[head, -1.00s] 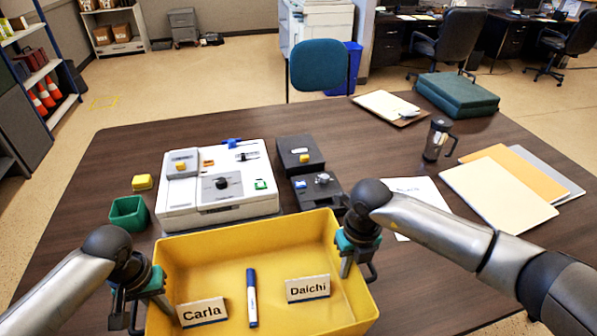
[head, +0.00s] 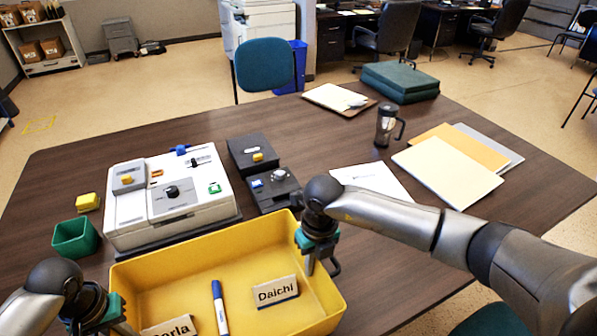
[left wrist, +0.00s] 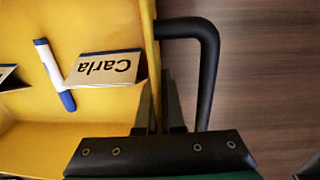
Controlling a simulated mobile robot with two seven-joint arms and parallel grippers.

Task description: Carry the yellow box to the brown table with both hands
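The yellow box (head: 208,255) is at the near side of the brown table (head: 300,118); I cannot tell whether it rests on the top or hangs just above it. It holds a blue-capped marker (head: 219,308), a "Daichi" name card (head: 275,291) and a "Carla" name card (head: 168,328). My right gripper (head: 311,262) is closed over the box's right wall. My left gripper (head: 122,322) is at the left wall, partly cut off in the head view. In the left wrist view its fingers (left wrist: 159,105) straddle the wall beside the black handle (left wrist: 205,70).
A white machine (head: 175,200) stands just behind the box, with a green cup (head: 76,238) and yellow block (head: 88,202) to its left. Black devices (head: 262,170), paper (head: 372,180), a travel mug (head: 388,125) and folders (head: 447,172) lie rightward. A blue chair (head: 265,65) stands behind the table.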

